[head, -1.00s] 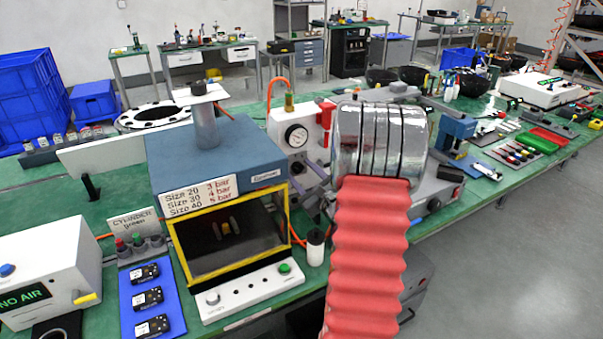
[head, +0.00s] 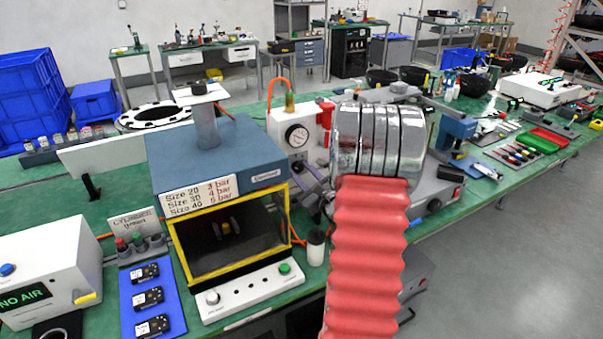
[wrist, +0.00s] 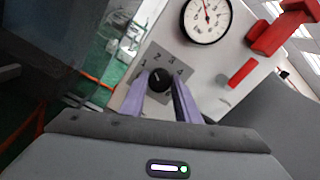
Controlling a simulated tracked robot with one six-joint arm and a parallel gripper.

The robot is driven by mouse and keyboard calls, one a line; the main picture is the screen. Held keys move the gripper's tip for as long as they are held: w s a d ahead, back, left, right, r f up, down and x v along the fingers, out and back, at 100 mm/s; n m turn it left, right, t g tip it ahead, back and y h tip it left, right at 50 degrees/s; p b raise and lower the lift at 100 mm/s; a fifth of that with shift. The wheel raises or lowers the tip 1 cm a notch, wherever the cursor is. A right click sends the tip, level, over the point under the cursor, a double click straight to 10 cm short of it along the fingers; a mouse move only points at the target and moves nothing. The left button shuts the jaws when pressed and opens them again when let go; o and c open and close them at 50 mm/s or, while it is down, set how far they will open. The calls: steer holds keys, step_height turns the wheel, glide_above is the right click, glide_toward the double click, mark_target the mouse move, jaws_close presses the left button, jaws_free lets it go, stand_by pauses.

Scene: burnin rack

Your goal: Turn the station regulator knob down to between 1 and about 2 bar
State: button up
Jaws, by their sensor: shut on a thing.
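The regulator knob (wrist: 158,80) is a small black round knob on a grey plate (wrist: 178,55) marked with numbers 1 to 4. My gripper (wrist: 160,88) is shut on it, with a purple finger on each side. The round white pressure gauge (wrist: 206,20) sits above and right of the knob on a white panel. Its red needle points up and slightly left in the wrist view; the value is too small to read. The gauge also shows in the head view (head: 297,135). There my arm hides the knob.
The blue test station (head: 215,150) with a yellow-framed window and a size-to-bar sign (head: 200,193) stands left of my gripper. A red block (wrist: 280,30) is right of the gauge. A white cup (head: 315,248) with a dark top stands below on the bench.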

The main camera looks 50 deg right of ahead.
steer(key=shift+f, duration=0.1)
steer(key=shift+m, duration=0.7)
steer(key=o, duration=1)
steer(key=shift+o, duration=0.2)
steer(key=v, duration=1.4)
